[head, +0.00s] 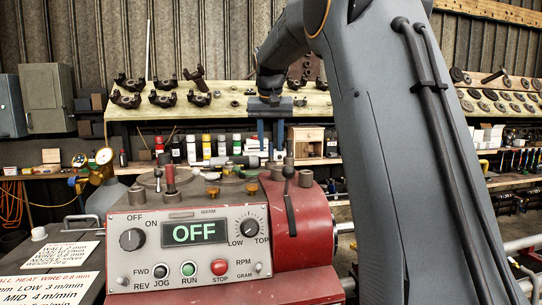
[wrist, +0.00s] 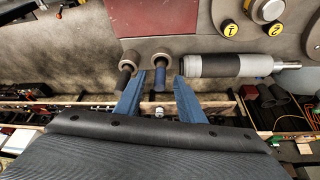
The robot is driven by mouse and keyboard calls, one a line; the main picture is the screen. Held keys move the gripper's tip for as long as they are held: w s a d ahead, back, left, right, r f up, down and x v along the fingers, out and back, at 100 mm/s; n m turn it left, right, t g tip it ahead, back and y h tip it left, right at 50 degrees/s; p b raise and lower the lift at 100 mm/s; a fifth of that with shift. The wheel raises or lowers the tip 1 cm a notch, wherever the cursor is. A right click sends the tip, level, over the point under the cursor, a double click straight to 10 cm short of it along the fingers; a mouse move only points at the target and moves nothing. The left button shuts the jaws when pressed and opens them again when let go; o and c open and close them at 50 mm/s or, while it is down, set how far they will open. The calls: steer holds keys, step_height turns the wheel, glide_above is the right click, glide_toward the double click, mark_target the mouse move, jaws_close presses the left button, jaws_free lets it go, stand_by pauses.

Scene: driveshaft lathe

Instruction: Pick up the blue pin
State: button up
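In the wrist view, the blue pin (wrist: 166,79) is a short blue cylinder below a round grey-brown collar or end (wrist: 160,58). My gripper (wrist: 160,80) has two blue fingers set apart, one on each side of the pin in the picture. A dark gap shows between the left finger and the pin; the right finger's tip appears close to it. I cannot tell the depth between fingertips and pin. In the head view, my gripper (head: 269,138) hangs down behind the red lathe; I cannot make out the blue pin there.
In the wrist view, a grey-brown piece (wrist: 129,61) lies left of the pin and a dark-and-light cylinder (wrist: 228,65) lies right. In the head view, the control panel (head: 190,245) reads OFF, and a bench (head: 225,108) with metal parts stands behind.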

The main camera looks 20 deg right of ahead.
jaws_close()
